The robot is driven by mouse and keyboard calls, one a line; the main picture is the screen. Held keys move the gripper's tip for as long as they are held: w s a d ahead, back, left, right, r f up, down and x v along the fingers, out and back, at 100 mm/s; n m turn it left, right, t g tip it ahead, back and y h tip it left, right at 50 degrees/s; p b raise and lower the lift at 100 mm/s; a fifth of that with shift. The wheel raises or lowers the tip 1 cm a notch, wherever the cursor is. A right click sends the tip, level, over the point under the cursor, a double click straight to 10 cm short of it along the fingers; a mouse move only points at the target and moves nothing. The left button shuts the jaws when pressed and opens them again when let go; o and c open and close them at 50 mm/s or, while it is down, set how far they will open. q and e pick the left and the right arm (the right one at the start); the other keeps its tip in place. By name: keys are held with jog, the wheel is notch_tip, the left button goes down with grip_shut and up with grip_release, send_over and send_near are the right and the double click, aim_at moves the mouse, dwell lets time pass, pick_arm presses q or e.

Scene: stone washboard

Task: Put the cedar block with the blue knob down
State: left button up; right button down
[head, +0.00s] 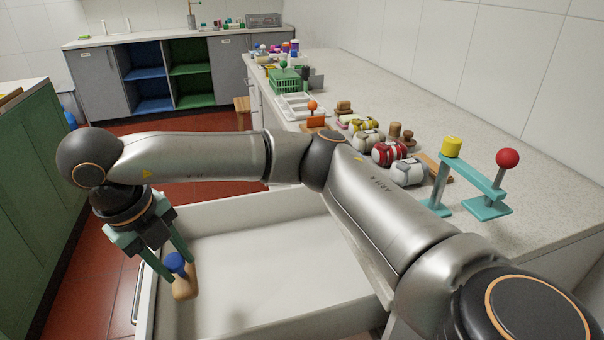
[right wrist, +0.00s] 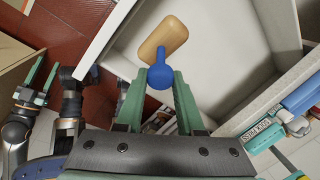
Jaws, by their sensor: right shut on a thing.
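The cedar block (head: 184,286) is light brown with a blue knob (head: 176,262) on top. My right gripper (head: 179,267) is shut on the blue knob, with green fingers on both sides of it. The block is inside the outline of the open white drawer (head: 270,255), close to its left wall. I cannot tell whether its underside touches the drawer floor. The right wrist view shows the block (right wrist: 163,40) beyond the knob (right wrist: 160,76), between the fingertips. My left gripper (right wrist: 35,80) shows only in the right wrist view, at the left, its fingers apart and empty.
The drawer floor is largely bare. The counter (head: 420,120) on the right bears several objects, including a teal stand (head: 470,180) with a red ball (head: 507,158), a red-and-white roll (head: 389,152) and a green basket (head: 286,80). A green cabinet (head: 45,180) stands at left.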

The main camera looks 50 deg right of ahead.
jog(key=shift+d+m, duration=0.15)
jog(key=shift+m, duration=0.15)
jog(key=w+d+f+b, duration=0.1)
jog(key=w+d+f, duration=0.1)
jog(key=d+f, duration=1.1)
jog(key=shift+w+d, duration=0.2)
jog(key=shift+w, duration=0.1)
jog(key=c, duration=0.5)
grip_release()
jog(key=shift+f, duration=0.1)
